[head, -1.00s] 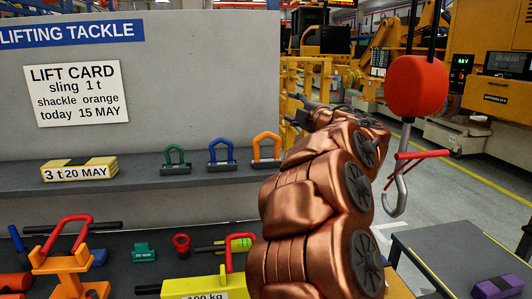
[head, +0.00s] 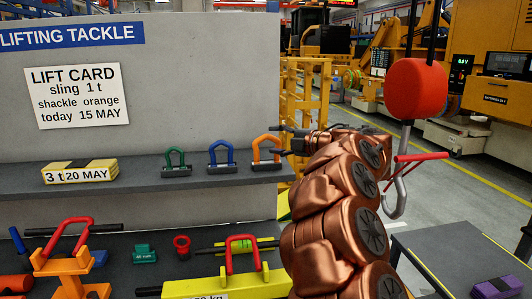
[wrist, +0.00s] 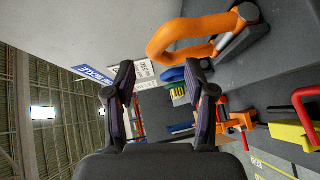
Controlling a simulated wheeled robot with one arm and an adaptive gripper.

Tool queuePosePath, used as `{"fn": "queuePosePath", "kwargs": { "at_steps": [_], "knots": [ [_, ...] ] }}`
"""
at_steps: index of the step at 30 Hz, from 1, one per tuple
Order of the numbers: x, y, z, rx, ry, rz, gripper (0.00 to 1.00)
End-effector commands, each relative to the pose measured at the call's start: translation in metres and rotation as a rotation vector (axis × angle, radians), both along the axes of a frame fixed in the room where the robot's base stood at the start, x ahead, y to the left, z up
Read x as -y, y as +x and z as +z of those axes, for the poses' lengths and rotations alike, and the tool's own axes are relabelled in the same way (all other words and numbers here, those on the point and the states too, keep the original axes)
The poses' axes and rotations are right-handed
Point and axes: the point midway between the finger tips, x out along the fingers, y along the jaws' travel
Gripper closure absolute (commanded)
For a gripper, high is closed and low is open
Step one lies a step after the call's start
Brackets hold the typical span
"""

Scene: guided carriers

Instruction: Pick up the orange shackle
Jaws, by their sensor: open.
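The orange shackle (head: 266,149) stands upright on the upper shelf (head: 135,184), at the right end of a row, with its dark pin base (head: 265,166) on the shelf. In the wrist view the orange shackle (wrist: 190,36) is large, at the top, beyond and to one side of the fingers. My gripper (head: 277,140) is just right of the shackle in the head view, partly overlapping its edge. In the wrist view my gripper (wrist: 160,82) is open, with nothing between its fingers.
The blue shackle (head: 222,153) and green shackle (head: 175,158) stand to the left. A yellow sling pack (head: 80,171) lies farther left. The lift card (head: 78,95) reads shackle orange. A red hook block (head: 416,88) hangs at the right. Several tackle pieces fill the lower shelf.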

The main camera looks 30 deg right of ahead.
Motion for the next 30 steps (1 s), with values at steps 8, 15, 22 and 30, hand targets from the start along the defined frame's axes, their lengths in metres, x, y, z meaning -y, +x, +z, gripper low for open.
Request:
{"fn": "queuePosePath", "kwargs": {
  "at_steps": [8, 15, 22, 30],
  "knots": [
    [-0.005, 0.035, 0.0, -0.001, 0.0, 0.003, 0.45],
    [-0.006, 0.04, -0.002, 0.0, 0.0, 0.0, 0.45],
    [-0.006, 0.039, -0.002, 0.001, -0.001, -0.001, 0.65],
    [-0.006, 0.039, -0.002, 0.001, -0.001, -0.001, 0.93]
  ]
}}
